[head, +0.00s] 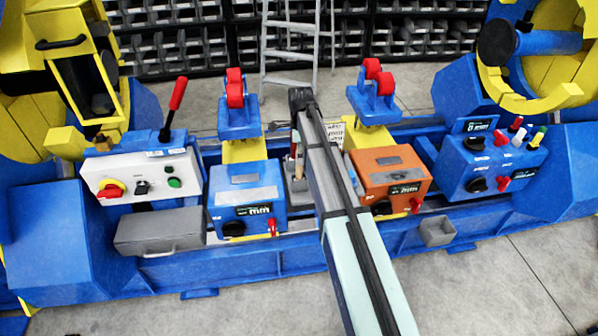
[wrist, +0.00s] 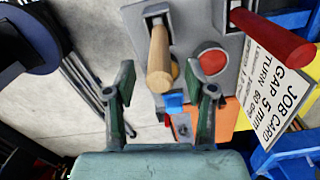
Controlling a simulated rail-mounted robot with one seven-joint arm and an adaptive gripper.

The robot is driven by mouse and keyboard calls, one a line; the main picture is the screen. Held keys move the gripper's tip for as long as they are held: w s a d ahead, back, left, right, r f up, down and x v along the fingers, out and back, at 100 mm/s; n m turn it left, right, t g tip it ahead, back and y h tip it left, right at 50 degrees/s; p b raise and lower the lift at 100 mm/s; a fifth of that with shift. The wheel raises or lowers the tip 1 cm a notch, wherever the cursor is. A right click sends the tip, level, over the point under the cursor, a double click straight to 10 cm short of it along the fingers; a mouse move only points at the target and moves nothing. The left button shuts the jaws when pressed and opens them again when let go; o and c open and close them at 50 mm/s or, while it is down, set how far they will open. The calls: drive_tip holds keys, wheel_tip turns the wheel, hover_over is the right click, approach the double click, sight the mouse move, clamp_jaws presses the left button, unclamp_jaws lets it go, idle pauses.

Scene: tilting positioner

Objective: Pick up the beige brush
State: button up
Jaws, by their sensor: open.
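The beige brush shows in the wrist view as a pale wooden-looking handle (wrist: 160,62). It stands in a slot of a grey holder (wrist: 200,22); its lower part is hidden in the slot. My gripper (wrist: 160,84) is open and empty, its two dark green fingers apart on either side of the handle's end in the picture. I cannot tell how far the handle's end is from the fingers in depth. In the head view my arm covers most of the holder and hides the gripper.
A red handle (wrist: 275,36) stands in the same holder, right of the brush. A white job card (wrist: 278,85) is beside it. A round red spot (wrist: 212,62) marks the holder. In the head view a blue box (head: 247,190) and an orange box (head: 392,172) flank my arm.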

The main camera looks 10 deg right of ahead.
sight(299, 171)
drive_tip(key=shift+a+f+p, duration=0.1)
drive_tip(key=shift+f+p, duration=0.3)
drive_tip(key=shift+f, duration=1.9)
clamp_jaws()
